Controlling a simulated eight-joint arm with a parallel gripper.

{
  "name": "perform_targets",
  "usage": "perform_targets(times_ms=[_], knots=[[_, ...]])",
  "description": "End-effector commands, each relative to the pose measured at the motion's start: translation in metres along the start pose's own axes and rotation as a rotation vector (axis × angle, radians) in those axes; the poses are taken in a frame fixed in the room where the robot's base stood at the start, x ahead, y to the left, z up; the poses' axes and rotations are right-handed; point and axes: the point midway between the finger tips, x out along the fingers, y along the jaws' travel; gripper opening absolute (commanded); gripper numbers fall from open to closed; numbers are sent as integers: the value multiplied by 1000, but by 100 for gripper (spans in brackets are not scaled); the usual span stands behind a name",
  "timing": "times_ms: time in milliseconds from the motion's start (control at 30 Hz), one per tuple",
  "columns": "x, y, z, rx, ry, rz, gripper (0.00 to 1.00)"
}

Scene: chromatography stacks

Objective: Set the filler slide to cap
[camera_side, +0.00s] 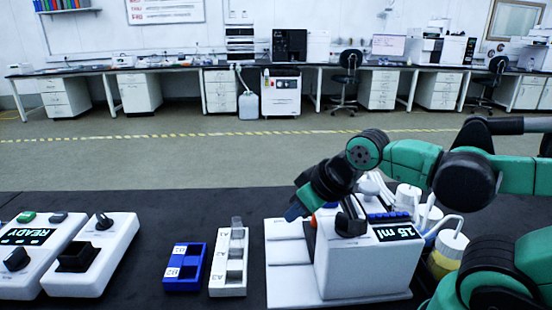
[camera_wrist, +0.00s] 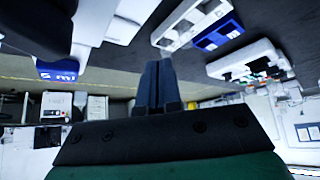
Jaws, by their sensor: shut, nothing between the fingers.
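No "cap" mark is readable. My gripper (camera_side: 294,212) is shut and empty, above and left of the filler, over the white panels (camera_side: 288,252) beside it. In the wrist view my gripper (camera_wrist: 160,68) shows its two fingers together.
A white rack (camera_side: 229,291) and a blue rack (camera_side: 184,288) stand left of the filler. White devices with black knobs (camera_side: 103,222), one with a READY display (camera_side: 30,237), stand further left. Bottles with a yellow one (camera_side: 448,255) crowd behind the filler. Dark table is clear between racks and devices.

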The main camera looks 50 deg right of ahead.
Motion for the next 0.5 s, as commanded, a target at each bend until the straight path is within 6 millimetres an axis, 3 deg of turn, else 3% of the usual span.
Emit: perform_targets(times_ms=[300,367,500], knots=[[0,0,0,0,0,0,0],[0,0,0,0,0,0,14],[-6,0,-5,0,0,0,54]])
